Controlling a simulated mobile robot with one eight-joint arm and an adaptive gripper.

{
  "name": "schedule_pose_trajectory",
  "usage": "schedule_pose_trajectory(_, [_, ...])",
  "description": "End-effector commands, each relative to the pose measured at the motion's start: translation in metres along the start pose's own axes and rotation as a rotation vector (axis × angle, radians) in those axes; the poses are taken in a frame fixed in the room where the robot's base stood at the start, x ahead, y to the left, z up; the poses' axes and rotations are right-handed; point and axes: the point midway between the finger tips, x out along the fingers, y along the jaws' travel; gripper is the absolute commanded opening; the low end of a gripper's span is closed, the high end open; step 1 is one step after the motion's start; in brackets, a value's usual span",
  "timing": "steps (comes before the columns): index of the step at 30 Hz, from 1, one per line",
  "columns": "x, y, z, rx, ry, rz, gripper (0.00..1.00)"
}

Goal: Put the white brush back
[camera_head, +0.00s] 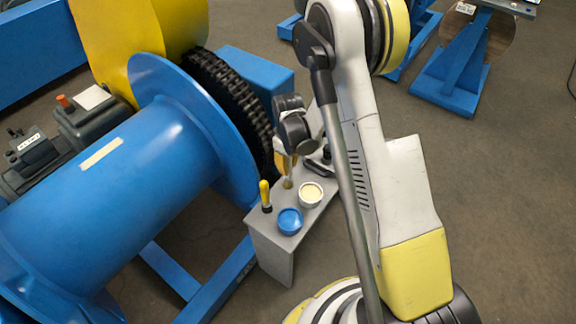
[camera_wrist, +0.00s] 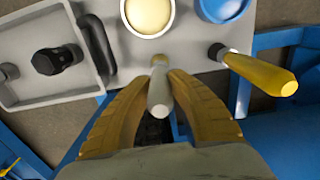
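The white brush (camera_wrist: 159,92) shows in the wrist view, its pale handle pointing toward the camera and a tan part (camera_wrist: 160,60) at its far end near the grey bench top. My gripper (camera_wrist: 163,78) has its two yellow fingers closed in on both sides of the handle, seemingly touching it. In the head view my gripper (camera_head: 289,165) is low over the far part of the bench, and the brush is mostly hidden. Whether the brush's lower end is in a hole or just above the top cannot be told.
The small grey bench (camera_head: 269,240) carries a cream pot (camera_head: 311,194), a blue pot (camera_head: 290,221) and a yellow-handled brush (camera_head: 265,194). A grey tray (camera_wrist: 75,92) with dark items lies beside the pots. A large blue drum (camera_head: 130,185) and black chain (camera_head: 232,92) stand close at left.

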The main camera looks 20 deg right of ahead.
Motion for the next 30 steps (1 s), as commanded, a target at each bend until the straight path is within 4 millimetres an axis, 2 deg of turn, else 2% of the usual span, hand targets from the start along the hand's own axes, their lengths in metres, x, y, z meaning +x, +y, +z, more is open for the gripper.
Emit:
schedule_pose_trajectory(1, [0.0,0.0,0.0,0.0,0.0,0.0,0.33])
schedule_pose_trajectory(2, [0.0,0.0,0.0,0.0,0.0,0.0,0.41])
schedule_pose_trajectory(11, [-0.001,0.0,0.0,0.0,0.0,0.0,0.41])
schedule_pose_trajectory(14, [-0.008,0.0,0.0,0.0,0.0,0.0,0.41])
schedule_pose_trajectory(17, [-0.025,0.0,0.0,0.0,0.0,0.0,0.41])
schedule_pose_trajectory(24, [-0.082,0.0,0.001,0.0,0.0,0.0,0.41])
schedule_pose_trajectory(30, [-0.114,0.0,0.0,0.0,0.0,0.0,0.41])
